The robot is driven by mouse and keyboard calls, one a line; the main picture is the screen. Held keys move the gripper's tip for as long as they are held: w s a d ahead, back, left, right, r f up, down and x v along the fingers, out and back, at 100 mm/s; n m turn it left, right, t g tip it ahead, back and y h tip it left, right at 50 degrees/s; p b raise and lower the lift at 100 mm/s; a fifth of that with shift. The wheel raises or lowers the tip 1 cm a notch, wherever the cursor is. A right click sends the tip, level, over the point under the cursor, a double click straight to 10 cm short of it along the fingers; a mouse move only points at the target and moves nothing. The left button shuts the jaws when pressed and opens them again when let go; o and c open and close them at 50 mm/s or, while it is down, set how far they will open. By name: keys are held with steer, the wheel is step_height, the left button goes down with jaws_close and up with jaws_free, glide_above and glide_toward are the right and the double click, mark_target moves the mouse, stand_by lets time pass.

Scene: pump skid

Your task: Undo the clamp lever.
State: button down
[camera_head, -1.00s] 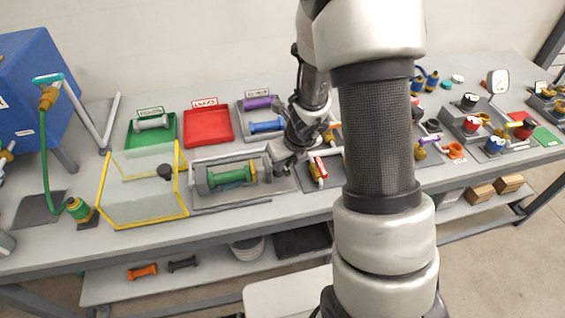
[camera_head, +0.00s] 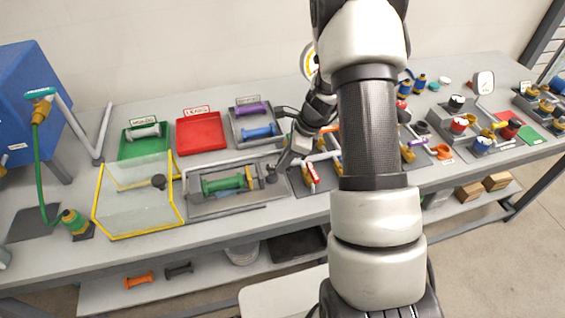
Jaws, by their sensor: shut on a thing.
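The clamp fixture (camera_head: 196,206) is a grey plate with a light bar along its back, and a green spool-shaped part (camera_head: 222,184) with a yellow end lies in it. My gripper (camera_head: 274,173) is at the fixture's right end, shut on a small dark-ended piece there that looks like the clamp lever (camera_head: 271,179). The fingers and wrist hide most of it, so its angle cannot be told. A red-and-white handle (camera_head: 312,172) stands just right of my gripper, apart from it.
A clear guard with yellow edges (camera_head: 140,235) stands left of the fixture. Behind are a green tray (camera_head: 128,152), a red tray (camera_head: 182,148) and a grey tray with purple and blue parts (camera_head: 257,131). My arm hides part of the bench to the right.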

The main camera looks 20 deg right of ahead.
steer(key=shift+w+d+n+g, duration=0.1)
steer(key=shift+w+n+g, duration=0.3)
steer(key=shift+n, duration=0.7)
steer(key=shift+w+d+n+g, duration=0.1)
steer(key=shift+w+n+g, duration=0.25)
steer(key=shift+n, duration=0.75)
steer(key=shift+a+y, duration=0.1)
steer(key=shift+y, duration=0.2)
steer(key=c, duration=2)
jaws_free()
steer(key=shift+r, duration=0.1)
steer(key=shift+v, duration=8.65)
steer(key=shift+a, duration=0.1)
